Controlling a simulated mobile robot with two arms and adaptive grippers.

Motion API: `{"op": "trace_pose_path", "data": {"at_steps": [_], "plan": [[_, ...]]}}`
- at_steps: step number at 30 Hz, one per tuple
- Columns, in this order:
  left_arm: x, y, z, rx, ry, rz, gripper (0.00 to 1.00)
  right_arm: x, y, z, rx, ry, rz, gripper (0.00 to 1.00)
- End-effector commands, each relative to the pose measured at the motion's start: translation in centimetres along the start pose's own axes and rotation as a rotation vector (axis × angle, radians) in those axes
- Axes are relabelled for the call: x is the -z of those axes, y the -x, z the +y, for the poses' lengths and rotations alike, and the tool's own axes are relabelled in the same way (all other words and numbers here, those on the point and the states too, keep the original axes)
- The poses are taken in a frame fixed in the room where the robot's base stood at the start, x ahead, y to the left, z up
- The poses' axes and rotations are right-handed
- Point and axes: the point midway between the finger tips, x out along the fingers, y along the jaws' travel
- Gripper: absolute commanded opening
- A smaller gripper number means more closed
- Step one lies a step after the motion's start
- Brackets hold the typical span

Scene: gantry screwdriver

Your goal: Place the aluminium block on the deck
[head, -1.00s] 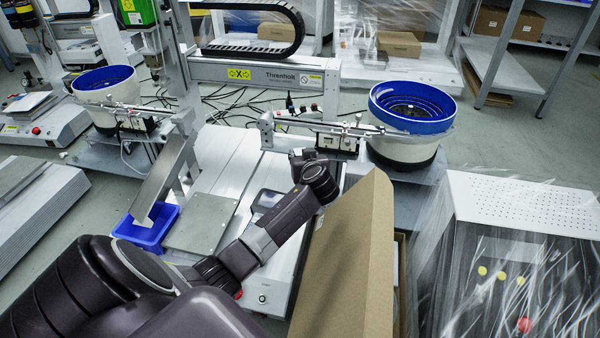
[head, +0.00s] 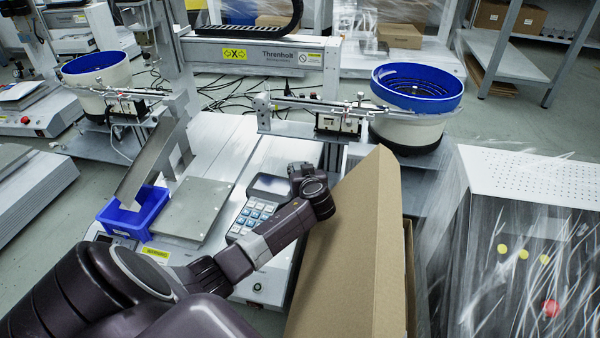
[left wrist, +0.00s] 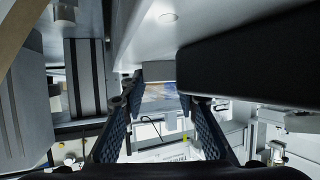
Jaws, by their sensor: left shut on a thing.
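My left arm reaches in from the lower left of the head view, and its dark wrist (head: 312,195) is beside a cardboard flap. The fingers are not clear there. In the left wrist view my left gripper (left wrist: 160,88) has its two blue-padded fingers on either side of a small plain grey piece, the aluminium block (left wrist: 158,71), of which only an edge shows between the tips. The deck seems to be the pale machine bed (head: 230,150), with a flat grey plate (head: 192,212) on it. My right gripper is not in view.
A keypad handset (head: 262,203) lies on the bed by my arm. A blue bin (head: 133,212) sits under a chute at the left. An open cardboard carton (head: 350,250) stands close on the right. Bowl feeders (head: 415,90) and a wrapped cabinet (head: 525,180) stand around.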

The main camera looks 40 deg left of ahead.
Motion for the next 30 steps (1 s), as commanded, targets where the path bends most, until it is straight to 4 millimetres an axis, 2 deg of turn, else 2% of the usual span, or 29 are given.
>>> {"op": "trace_pose_path", "data": {"at_steps": [7,8,12,22,26,30], "plan": [[-0.2,-0.1,0.0,0.000,0.000,-0.001,0.02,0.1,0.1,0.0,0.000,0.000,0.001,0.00],[-0.1,0.0,0.0,0.000,0.000,-0.001,0.32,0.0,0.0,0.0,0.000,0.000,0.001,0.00],[-0.1,0.0,0.0,0.000,-0.001,-0.001,0.46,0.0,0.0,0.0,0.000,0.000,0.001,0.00],[0.3,0.1,0.0,0.000,-0.001,0.000,0.46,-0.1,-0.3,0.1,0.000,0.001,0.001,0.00],[0.3,1.6,0.1,-0.002,-0.002,-0.003,0.46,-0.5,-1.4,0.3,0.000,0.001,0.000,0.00],[0.5,4.2,0.0,-0.002,-0.001,-0.005,0.46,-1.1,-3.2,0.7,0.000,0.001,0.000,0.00]]}}
